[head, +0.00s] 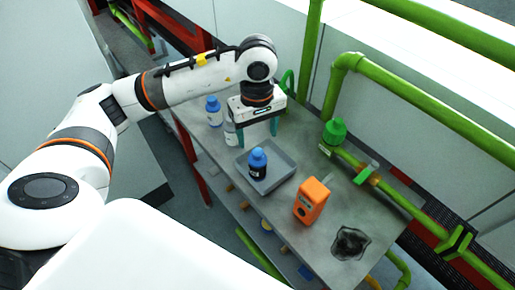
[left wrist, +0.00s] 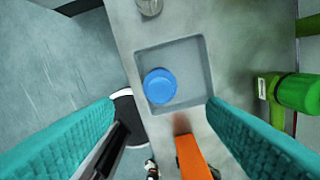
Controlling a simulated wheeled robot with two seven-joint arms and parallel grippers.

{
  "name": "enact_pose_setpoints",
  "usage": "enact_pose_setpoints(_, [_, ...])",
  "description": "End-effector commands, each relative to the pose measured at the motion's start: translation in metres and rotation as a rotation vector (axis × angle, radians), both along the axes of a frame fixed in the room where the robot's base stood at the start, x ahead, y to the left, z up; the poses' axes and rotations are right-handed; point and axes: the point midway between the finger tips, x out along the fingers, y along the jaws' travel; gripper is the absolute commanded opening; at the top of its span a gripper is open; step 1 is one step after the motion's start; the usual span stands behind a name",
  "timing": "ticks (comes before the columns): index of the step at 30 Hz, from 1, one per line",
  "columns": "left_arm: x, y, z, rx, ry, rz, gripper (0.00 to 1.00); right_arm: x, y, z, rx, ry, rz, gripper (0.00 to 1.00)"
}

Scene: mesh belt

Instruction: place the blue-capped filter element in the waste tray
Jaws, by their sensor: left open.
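The blue-capped filter element (head: 258,165) has a dark body with a pale label. It stands upright inside the grey waste tray (head: 284,158), on the tray's floor. In the left wrist view its blue cap (left wrist: 159,86) shows from above, near the left wall of the tray (left wrist: 206,72). My left gripper (head: 257,135) is above and behind the tray in the head view. Its teal fingers are apart with nothing between them, and clear of the cap. They also show spread wide in the left wrist view (left wrist: 160,108). My right gripper is not in view.
Another blue-capped bottle (head: 213,112) and a pale bottle (head: 231,134) stand behind the tray. An orange device (head: 312,202) stands in front, near a dark patch (head: 348,243) on the table. Green pipes (head: 420,115) run along the right side.

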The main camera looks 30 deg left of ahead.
Motion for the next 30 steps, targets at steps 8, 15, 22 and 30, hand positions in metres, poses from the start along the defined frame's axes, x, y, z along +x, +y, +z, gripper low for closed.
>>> enact_pose_setpoints(8, [0.000,0.000,0.032,0.000,-0.001,0.000,0.66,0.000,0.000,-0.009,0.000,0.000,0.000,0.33])
enact_pose_setpoints(15, [0.000,0.000,0.036,0.000,0.001,0.000,0.66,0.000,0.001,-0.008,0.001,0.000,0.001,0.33])
enact_pose_setpoints(22, [0.000,0.000,0.035,0.000,0.001,0.000,0.66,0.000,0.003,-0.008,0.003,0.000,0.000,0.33])
enact_pose_setpoints(30, [0.000,0.000,0.035,0.000,0.001,0.000,0.66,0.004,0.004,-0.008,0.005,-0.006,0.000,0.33])
